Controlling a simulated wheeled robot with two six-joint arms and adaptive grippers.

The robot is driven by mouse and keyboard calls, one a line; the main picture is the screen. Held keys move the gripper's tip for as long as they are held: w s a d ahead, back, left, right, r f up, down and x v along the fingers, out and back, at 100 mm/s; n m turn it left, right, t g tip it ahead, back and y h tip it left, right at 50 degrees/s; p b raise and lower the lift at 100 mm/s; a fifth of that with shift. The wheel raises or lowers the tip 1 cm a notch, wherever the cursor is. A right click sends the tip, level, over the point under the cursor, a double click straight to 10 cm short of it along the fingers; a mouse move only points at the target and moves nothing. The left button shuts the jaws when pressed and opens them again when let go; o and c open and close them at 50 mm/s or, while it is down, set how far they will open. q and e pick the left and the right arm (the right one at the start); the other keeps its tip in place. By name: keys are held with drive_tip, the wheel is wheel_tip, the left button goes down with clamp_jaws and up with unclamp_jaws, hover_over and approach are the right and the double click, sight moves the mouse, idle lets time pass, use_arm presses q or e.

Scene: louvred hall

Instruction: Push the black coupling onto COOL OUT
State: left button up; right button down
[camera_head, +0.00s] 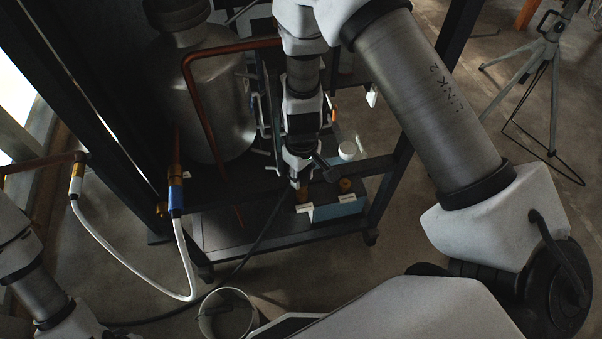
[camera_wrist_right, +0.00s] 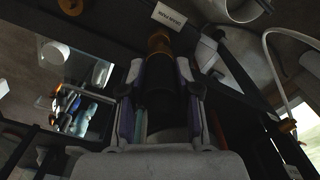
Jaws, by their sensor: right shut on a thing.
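My right gripper (camera_head: 299,178) points down at the rack in the head view. In the right wrist view its two fingers (camera_wrist_right: 160,84) are closed on the sides of the black coupling (camera_wrist_right: 159,98). An orange-brown fitting (camera_wrist_right: 158,43) lies in line beyond the coupling's far end; I cannot tell whether they touch. A white label (camera_wrist_right: 170,16) is beyond it, its text too small to read surely. In the head view a black hose (camera_head: 262,235) runs from below the gripper to the floor. Two copper-coloured fittings, left (camera_head: 302,194) and right (camera_head: 345,185), stand near the gripper. My left gripper is outside the frame.
A blue-fronted box (camera_head: 338,208) is on the rack's lower shelf. A metal tank (camera_head: 218,105) is behind. A bucket (camera_head: 228,313) and a tripod (camera_head: 541,52) stand on the floor.

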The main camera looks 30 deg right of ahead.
idle(0.4)
drive_tip(key=shift+d+f+b, duration=0.1)
drive_tip(key=shift+f+b, duration=1.35)
drive_tip(key=shift+b, duration=0.05)
drive_tip(key=c, duration=0.7)
unclamp_jaws()
drive_tip(key=shift+r, duration=0.1)
drive_tip(key=shift+c, duration=0.2)
wheel_tip(320, 180, up, 7)
drive_tip(key=p, duration=0.6)
